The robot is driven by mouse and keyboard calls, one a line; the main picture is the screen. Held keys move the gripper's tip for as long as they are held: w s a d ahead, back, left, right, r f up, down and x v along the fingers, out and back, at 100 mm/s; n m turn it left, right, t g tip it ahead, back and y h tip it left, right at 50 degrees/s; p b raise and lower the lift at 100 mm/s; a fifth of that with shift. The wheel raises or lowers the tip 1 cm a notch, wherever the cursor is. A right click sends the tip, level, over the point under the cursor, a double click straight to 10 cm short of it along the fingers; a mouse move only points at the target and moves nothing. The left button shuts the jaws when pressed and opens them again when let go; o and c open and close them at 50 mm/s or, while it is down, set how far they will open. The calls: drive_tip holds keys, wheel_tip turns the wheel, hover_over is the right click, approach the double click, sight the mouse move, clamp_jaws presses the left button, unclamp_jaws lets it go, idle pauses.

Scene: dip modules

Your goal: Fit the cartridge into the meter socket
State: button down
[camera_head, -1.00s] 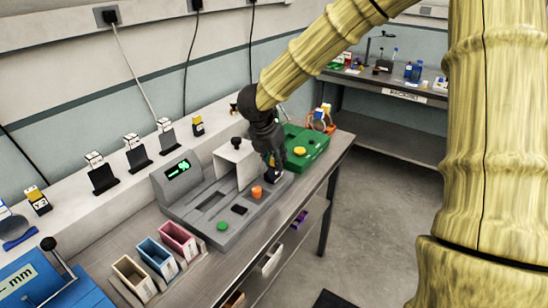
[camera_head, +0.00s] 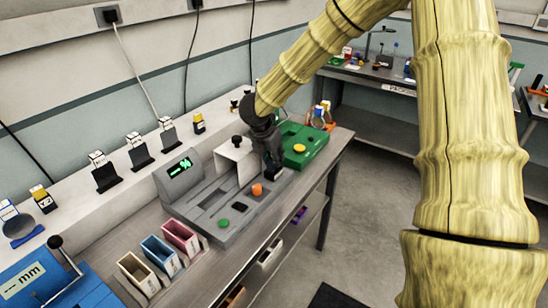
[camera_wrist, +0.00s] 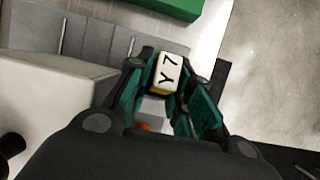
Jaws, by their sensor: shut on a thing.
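My gripper (camera_head: 272,168) is over the right end of the grey meter (camera_head: 232,225), beside its orange button. In the wrist view, my gripper (camera_wrist: 165,88) is shut on a cartridge (camera_wrist: 168,70) with a white top marked Y7 and a yellow band. The cartridge sits between the two fingers. In the head view it is mostly hidden by the fingers and hard to make out. The meter has a lit green display (camera_head: 179,168), a long dark slot (camera_head: 214,199), a small black patch and a green button. I cannot tell which recess is the socket.
A white upright block (camera_head: 233,160) stands on the meter, left of my gripper. A green box (camera_head: 303,146) with a yellow knob is close behind. Pink, blue and tan bins (camera_head: 138,269) stand in front.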

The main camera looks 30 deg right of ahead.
drive_tip(key=c, duration=1.3)
unclamp_jaws()
drive_tip(key=shift+s+f, duration=0.1)
drive_tip(key=shift+f, duration=0.35)
drive_tip(key=shift+r, duration=0.1)
drive_tip(key=shift+r, duration=0.2)
